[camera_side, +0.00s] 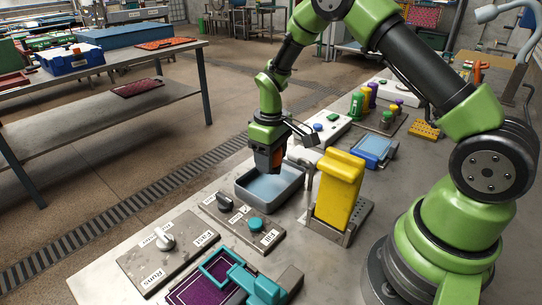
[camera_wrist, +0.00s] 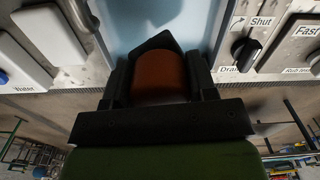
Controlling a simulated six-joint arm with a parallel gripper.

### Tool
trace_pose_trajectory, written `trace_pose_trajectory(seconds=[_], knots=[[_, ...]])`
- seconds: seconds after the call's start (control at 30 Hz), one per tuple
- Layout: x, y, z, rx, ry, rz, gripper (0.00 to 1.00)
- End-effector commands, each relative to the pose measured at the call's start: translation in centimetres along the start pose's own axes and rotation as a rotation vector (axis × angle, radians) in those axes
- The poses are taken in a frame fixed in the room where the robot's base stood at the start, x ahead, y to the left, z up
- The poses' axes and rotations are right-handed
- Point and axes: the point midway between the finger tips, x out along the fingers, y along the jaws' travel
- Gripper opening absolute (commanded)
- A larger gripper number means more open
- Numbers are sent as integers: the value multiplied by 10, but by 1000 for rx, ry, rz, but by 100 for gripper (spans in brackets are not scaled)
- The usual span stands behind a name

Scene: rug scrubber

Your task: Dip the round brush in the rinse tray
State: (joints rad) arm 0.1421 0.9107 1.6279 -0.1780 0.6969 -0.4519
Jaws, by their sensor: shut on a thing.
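The rinse tray (camera_side: 262,205) is a grey, square-cornered tray with pale blue water in it, set in the bench beside the dials. My gripper (camera_side: 270,160) points down over it. In the wrist view my gripper (camera_wrist: 160,98) is shut on an orange-brown, rounded piece (camera_wrist: 160,72), which I take to be the round brush's handle. Its orange also shows at the jaws in the side view (camera_side: 279,157). The bristles are hidden. The pale blue of the tray (camera_wrist: 203,18) lies behind the jaws in the wrist view. I cannot tell whether the brush touches the water.
A yellow upright holder (camera_side: 338,190) stands close to the right of the tray. A panel with a black dial and a teal knob (camera_side: 255,224) lies in front. A purple rug in a teal frame (camera_side: 205,290) is nearer.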

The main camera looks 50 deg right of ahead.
Motion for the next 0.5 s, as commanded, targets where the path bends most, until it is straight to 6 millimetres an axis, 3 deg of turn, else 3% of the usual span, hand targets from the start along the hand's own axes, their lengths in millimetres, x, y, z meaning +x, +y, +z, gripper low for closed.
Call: trace_pose_trajectory(seconds=[0.5], knots=[[-8,0,-1,0,4,1,31]])
